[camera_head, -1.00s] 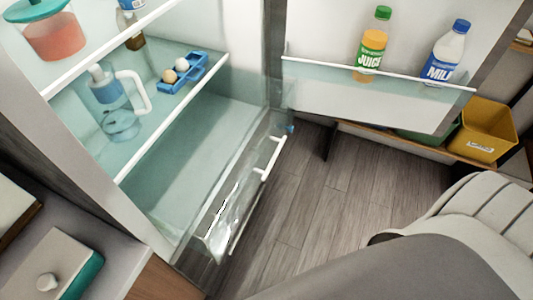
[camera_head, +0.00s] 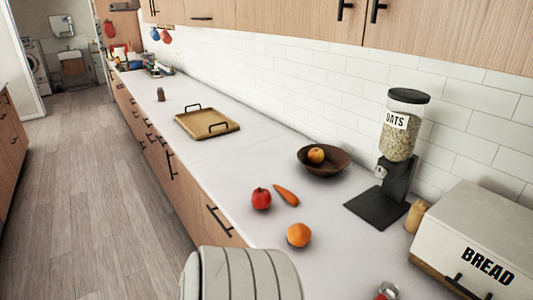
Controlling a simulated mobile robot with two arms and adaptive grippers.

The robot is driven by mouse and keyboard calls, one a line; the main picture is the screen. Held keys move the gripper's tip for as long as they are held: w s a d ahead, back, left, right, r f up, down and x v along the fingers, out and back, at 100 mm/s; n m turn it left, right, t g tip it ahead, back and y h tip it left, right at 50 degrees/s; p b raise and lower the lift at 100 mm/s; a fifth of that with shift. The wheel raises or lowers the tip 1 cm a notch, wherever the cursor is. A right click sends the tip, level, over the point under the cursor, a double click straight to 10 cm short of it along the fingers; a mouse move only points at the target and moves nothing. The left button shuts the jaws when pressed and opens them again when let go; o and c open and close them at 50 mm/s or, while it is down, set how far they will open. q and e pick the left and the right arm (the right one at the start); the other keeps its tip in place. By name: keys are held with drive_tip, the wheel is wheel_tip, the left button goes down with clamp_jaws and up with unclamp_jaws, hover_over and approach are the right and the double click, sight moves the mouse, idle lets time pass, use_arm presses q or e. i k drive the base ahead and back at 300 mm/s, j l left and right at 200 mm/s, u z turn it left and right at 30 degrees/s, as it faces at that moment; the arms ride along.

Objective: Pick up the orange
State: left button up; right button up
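An orange (camera_head: 299,235) lies on the white counter, near its front edge, in the lower middle of the head view. A second, similar orange-coloured fruit (camera_head: 316,154) sits in a dark brown bowl (camera_head: 336,168) further back by the tiled wall. A ribbed, pale section of my own arm shows at the bottom, just left of and in front of the near orange. Neither of my grippers shows in the head view.
A red fruit (camera_head: 261,199) and a carrot (camera_head: 286,194) lie just behind the near orange. An oats dispenser (camera_head: 398,140) and a bread box (camera_head: 480,240) stand at the right.

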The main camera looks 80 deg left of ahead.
sight(299, 234)
drive_tip(key=u, duration=2.2)
